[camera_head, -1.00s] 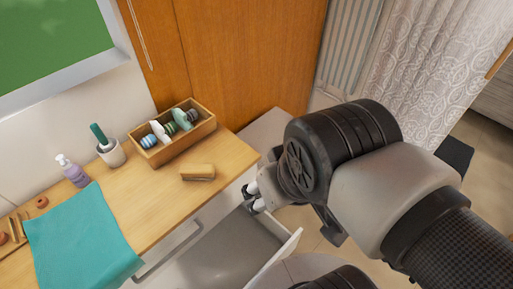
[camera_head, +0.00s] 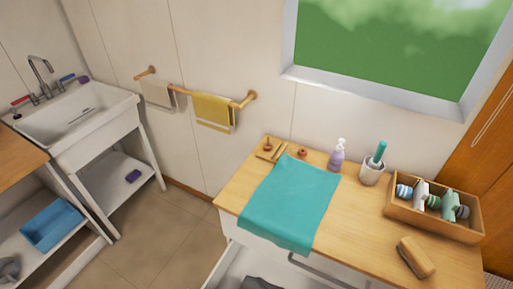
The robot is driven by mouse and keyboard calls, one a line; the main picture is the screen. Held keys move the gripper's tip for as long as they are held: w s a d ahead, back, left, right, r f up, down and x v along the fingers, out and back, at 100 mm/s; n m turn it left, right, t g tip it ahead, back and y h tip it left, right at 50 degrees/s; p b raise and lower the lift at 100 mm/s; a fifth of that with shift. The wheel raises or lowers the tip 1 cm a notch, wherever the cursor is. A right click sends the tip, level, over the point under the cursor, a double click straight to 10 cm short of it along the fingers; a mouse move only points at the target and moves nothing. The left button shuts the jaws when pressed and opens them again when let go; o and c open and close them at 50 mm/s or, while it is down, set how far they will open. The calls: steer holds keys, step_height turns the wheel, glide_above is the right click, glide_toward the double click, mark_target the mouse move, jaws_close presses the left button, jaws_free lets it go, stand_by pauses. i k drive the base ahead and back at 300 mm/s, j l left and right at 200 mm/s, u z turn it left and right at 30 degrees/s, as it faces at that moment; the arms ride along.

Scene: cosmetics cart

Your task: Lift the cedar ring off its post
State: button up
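Two small reddish-brown round pieces lie at the back left of the wooden cart top (camera_head: 352,222), near the wall. One round piece (camera_head: 302,153) is just behind the teal cloth (camera_head: 290,203). The other round piece (camera_head: 267,146) is farther left, by some thin wooden sticks (camera_head: 272,153). They are too small to tell which is the cedar ring, or whether either sits around a post. My gripper is not in view.
A lavender pump bottle (camera_head: 337,156), a white cup (camera_head: 372,173) with a green-handled item, a wooden box (camera_head: 460,232) of discs and a wooden block (camera_head: 416,258) stand on the cart. A drawer (camera_head: 240,268) is open below. Floor (camera_head: 170,240) is clear between the cart and sink (camera_head: 75,120).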

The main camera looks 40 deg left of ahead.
mark_target(267, 149)
steer(key=k+u, duration=0.15)
steer(key=u, duration=1.65)
steer(key=j+u, duration=0.25)
steer(key=j, duration=0.15)
steer(key=i+j+u, duration=0.1)
steer(key=j+u, duration=0.2)
steer(key=i+j+u, duration=0.1)
steer(key=j+u, duration=0.15)
steer(key=j, duration=0.15)
steer(key=i+j+z, duration=0.35)
steer(key=i+j, duration=0.15)
steer(key=i, duration=0.3)
steer(key=i+j+z, duration=0.3)
steer(key=i+j, duration=0.45)
steer(key=i+l+z, duration=0.1)
steer(key=z, duration=0.35)
steer(key=i+z, duration=0.35)
steer(key=z, duration=0.15)
steer(key=i+j+z, duration=0.1)
steer(key=z, duration=0.35)
steer(key=i+j+z, duration=0.2)
steer(key=z, duration=0.3)
steer(key=i+j+z, duration=0.25)
steer(key=z, duration=0.2)
steer(key=i+j+z, duration=0.3)
steer(key=z, duration=0.15)
steer(key=i+j+z, duration=0.3)
steer(key=z, duration=0.15)
steer(key=i+j+z, duration=0.2)
steer(key=j+z, duration=0.3)
